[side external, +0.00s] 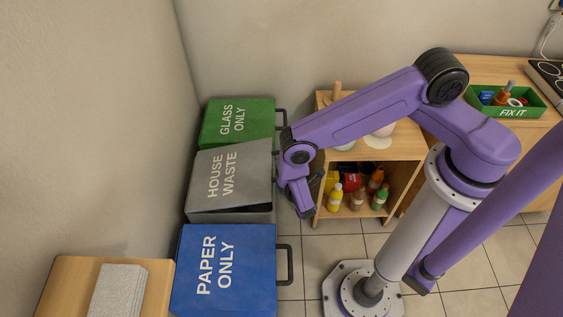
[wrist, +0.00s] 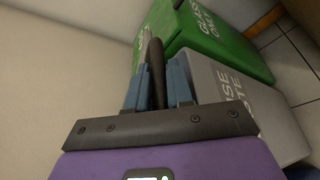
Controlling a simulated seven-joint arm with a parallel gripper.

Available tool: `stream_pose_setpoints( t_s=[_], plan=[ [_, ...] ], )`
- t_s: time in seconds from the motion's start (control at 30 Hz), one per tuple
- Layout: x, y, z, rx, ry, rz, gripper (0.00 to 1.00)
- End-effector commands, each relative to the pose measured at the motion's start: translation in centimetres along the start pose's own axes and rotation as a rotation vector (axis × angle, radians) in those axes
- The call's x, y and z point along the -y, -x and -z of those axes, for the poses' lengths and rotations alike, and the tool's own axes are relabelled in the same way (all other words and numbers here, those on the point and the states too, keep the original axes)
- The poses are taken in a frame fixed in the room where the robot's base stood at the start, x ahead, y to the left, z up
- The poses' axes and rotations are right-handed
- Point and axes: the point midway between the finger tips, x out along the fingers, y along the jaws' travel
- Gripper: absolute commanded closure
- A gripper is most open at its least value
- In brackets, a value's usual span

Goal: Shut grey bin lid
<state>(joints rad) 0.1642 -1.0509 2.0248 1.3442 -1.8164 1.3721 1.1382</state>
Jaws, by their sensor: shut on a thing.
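The grey bin lid (side external: 222,176), marked HOUSE WASTE, is tilted up on its right side in the side view. A dark gap shows between the lid and the grey bin (side external: 245,214) below. In the wrist view the grey lid (wrist: 235,90) is to the right of the fingers. My gripper (wrist: 157,85) is shut on a dark bar (wrist: 156,62), which appears to be the lid's handle. In the side view my gripper is at the lid's right edge, and its fingertips and the handle are hidden there.
A green bin (side external: 237,122) marked GLASS ONLY stands behind the grey bin, and a blue bin (side external: 223,267) marked PAPER ONLY in front. A wooden shelf (side external: 400,150) with bottles stands to the right. A wall rises close on the left. Tiled floor (side external: 310,260) is open between.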

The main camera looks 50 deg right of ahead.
Motion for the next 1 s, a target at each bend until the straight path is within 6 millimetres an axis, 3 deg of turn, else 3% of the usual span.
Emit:
stream_pose_setpoints(
  t_s=[0.43,0.47,0.5,0.53,0.83,1.0],
  plan=[
    [0.1,-0.1,0.2,-0.002,-0.001,-0.001,1.00],
    [0.1,-0.1,0.2,-0.002,-0.001,-0.001,0.72],
    [0.1,-0.1,0.2,-0.003,-0.001,-0.001,0.59],
    [0.1,-0.1,0.2,-0.002,-0.001,-0.001,0.58],
    [0.2,0.1,0.2,-0.002,0.000,-0.001,0.58],
    [0.1,1.5,0.3,-0.005,0.003,-0.002,0.58]
  ],
)
